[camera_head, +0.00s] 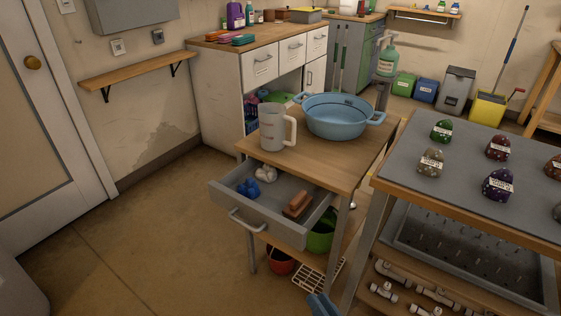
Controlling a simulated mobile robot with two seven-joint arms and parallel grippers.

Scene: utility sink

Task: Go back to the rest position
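What seems to be the tip of my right gripper (323,304) shows as a small blue-grey shape at the bottom edge, in front of the wooden cart (335,172). Most of it is cut off by the frame, and I cannot tell whether its fingers are apart. It appears clear of the cart top and the drawer. My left gripper is not in view.
The cart's grey drawer (228,207) stands open, with blue and white items and a brown brush inside. A pitcher (272,130) and blue basin (337,116) stand on top. A grey-topped table (465,205) with labelled stones is at right. Floor (150,245) at left is clear.

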